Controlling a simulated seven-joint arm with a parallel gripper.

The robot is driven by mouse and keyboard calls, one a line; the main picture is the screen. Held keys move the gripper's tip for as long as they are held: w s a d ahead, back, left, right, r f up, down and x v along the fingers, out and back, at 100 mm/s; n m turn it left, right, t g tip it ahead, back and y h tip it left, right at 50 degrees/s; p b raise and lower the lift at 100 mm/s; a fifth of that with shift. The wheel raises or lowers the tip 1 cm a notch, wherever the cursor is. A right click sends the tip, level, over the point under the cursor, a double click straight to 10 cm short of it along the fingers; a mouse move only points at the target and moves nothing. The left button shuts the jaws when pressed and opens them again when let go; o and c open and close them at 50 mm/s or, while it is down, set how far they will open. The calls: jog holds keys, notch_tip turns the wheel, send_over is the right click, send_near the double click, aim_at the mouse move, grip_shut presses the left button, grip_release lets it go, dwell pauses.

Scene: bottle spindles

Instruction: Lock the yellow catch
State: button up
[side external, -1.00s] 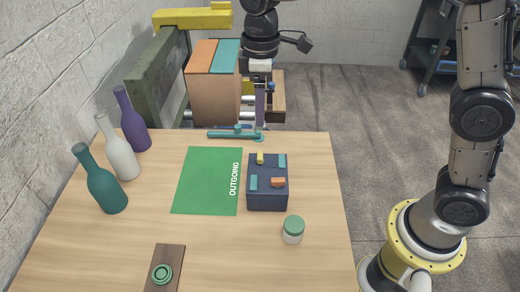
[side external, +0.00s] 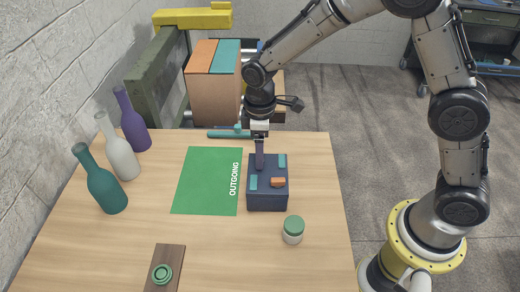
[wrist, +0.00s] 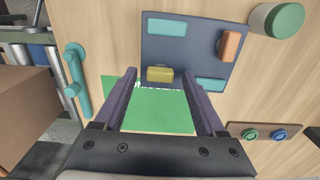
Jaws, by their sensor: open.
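The yellow catch (wrist: 159,74) sits at the edge of the dark blue box (side external: 267,203) and shows in the wrist view, between and just ahead of my open fingertips. My gripper (side external: 260,164) is above the far side of the box and hides the yellow catch in the side external view. In the wrist view my gripper (wrist: 162,82) has its two fingers apart with nothing between them that I can see held. The box also carries two teal pieces (side external: 282,161) and an orange piece (side external: 278,182).
The green OUTGOING mat (side external: 207,182) lies left of the box. A green-lidded jar (side external: 293,231) stands in front right. Three bottles (side external: 107,188) stand on the left. A teal handle (side external: 225,134) lies at the table's far edge. A wooden block (side external: 168,258) is at the front.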

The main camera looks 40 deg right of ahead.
jog(key=shift+f, duration=0.1)
grip_shut()
dwell(0.4)
jog(key=m, duration=0.4)
jog(key=shift+m, duration=0.4)
jog(key=m, duration=0.4)
jog(key=shift+m, duration=0.3)
jog(key=m, duration=0.4)
jog(key=shift+m, duration=2.2)
